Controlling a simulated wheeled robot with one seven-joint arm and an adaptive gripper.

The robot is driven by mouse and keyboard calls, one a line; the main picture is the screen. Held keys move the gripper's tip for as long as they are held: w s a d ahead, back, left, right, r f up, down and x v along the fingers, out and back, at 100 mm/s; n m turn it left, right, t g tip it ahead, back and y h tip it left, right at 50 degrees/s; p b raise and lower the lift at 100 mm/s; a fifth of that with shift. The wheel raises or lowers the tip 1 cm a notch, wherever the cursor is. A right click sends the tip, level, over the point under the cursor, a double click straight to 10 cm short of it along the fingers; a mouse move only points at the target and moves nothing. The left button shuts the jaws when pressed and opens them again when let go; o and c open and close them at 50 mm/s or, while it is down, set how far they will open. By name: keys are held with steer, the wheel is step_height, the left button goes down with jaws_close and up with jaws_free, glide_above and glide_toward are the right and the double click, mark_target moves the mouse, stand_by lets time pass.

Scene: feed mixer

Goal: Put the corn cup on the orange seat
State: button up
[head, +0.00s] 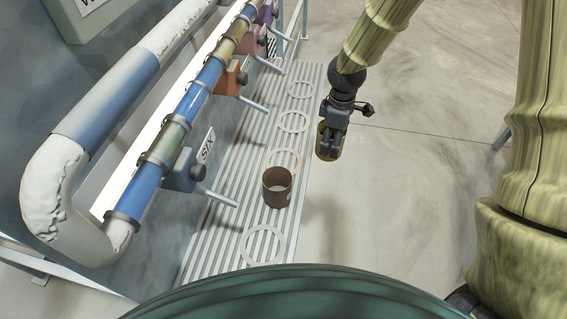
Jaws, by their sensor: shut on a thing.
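My gripper (331,143) is at the upper middle of the head view, right of the slatted bench and seen against the floor. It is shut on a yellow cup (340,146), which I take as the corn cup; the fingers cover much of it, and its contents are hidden. The orange seat (283,149) looks like a pale orange ring on the bench, left of and a little below the gripper in the picture. Its ring looks empty. The held cup is apart from it.
A brown cup (278,190) stands on the bench (222,223), just in front of the orange seat. Other ring seats lie along the bench, one white (246,245) and one purple (289,90). Pipes with valves (180,177) and spouts overhang its left side.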

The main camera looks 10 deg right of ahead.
steer(key=s+d+n+b, duration=0.2)
steer(key=d+n, duration=0.4)
steer(key=n, duration=0.3)
steer(key=w+a+f+p, duration=0.1)
steer(key=w+a+p, duration=0.1)
steer(key=a, duration=0.4)
steer(key=w+a+f+p, duration=0.1)
steer(key=w+a+p, duration=0.1)
steer(key=a, duration=0.4)
steer(key=w+a+f+p, duration=0.1)
steer(key=w+a+p, duration=0.2)
steer(key=a, duration=0.3)
steer(key=shift+w+f, duration=0.15)
steer(key=shift+f, duration=0.25)
steer(key=shift+a+f+p, duration=0.1)
steer(key=shift+f+p, duration=0.5)
steer(key=shift+f, duration=0.7)
steer(key=shift+a+f+p, duration=0.2)
steer(key=shift+f+p, duration=0.15)
steer(key=shift+f, duration=0.1)
